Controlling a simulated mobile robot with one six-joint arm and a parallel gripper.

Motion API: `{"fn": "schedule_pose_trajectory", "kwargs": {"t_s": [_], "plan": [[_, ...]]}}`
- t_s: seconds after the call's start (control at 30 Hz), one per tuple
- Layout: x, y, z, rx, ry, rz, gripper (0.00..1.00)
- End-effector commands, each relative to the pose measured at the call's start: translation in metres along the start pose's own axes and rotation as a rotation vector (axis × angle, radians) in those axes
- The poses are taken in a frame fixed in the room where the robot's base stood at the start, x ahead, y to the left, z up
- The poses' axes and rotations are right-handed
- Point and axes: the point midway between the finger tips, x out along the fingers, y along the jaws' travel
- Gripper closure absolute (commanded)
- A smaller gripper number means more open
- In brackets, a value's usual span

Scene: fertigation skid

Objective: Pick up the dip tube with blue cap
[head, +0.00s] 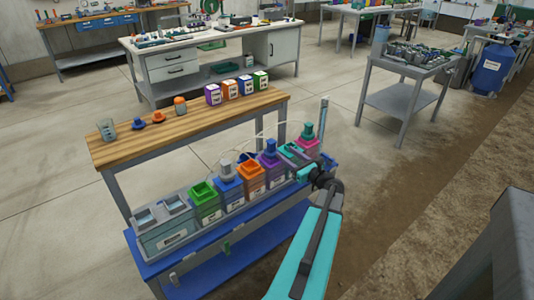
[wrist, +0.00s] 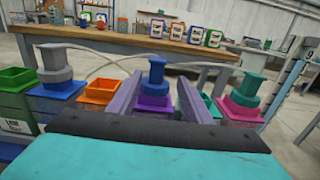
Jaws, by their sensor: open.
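The dip tube with blue cap (wrist: 155,75) stands upright in a purple-rimmed container (wrist: 150,104), its lower part hidden inside. In the head view the blue cap (head: 270,146) shows above the purple container (head: 268,162) in the row on the skid. My gripper (wrist: 159,82) is open and empty. In the wrist view its two purple-grey fingers point forward, one to each side of the blue cap. The cap appears beyond the fingertips; I cannot tell the exact gap. In the head view my gripper comes in from the right of that container.
A grey-blue cap (wrist: 56,65) on a blue container stands left, a teal cap (wrist: 245,92) on a pink one right. Orange (head: 251,179) and green (head: 205,200) containers are open. Pale hoses (wrist: 110,58) run behind. A wooden bench (head: 200,128) stands behind the skid.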

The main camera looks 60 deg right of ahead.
Motion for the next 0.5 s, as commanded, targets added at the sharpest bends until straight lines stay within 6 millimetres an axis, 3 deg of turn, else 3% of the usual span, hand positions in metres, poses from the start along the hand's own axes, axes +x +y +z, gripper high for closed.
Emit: {"fn": "schedule_pose_trajectory", "kwargs": {"t_s": [0.27,0.5], "plan": [[0.007,0.007,0.0,0.0,0.0,0.011,0.55],[0.033,0.009,0.0,0.0,0.001,0.016,0.55]]}}
